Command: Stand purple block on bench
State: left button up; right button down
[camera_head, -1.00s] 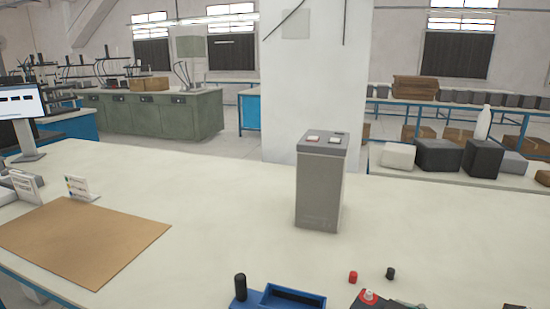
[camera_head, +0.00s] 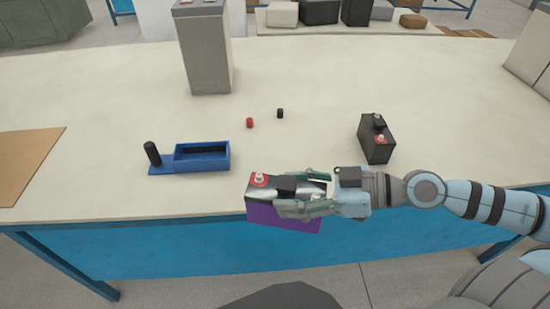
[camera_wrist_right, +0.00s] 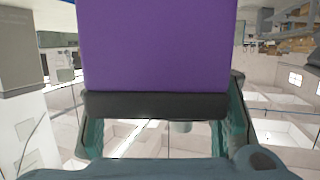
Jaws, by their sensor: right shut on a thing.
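The purple block (camera_head: 280,218) is a battery-like box with a purple side, a black and silver top and a red-ringed terminal. My right gripper (camera_head: 306,192) is shut on it near its top. The block looks upright and overlaps the bench's front edge in the head view; I cannot tell if it touches the bench (camera_head: 330,85). In the right wrist view the purple side (camera_wrist_right: 160,45) fills the upper middle, with a black band held between the teal fingers (camera_wrist_right: 165,135). My left gripper is not in view.
A blue tray (camera_head: 190,168) with a black post stands left of the block. A black battery (camera_head: 377,140) stands to the right. A red cap (camera_head: 250,123) and a black cap (camera_head: 280,113) lie behind. A tall grey box (camera_head: 208,55) stands farther back. Bench around them is clear.

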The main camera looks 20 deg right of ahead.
aim_at(308, 156)
jog(key=k, duration=0.9)
jog(key=u, duration=0.7)
jog(key=i, duration=1.45)
jog(key=z, duration=1)
jog(key=i, duration=0.35)
jog(key=z, duration=0.25)
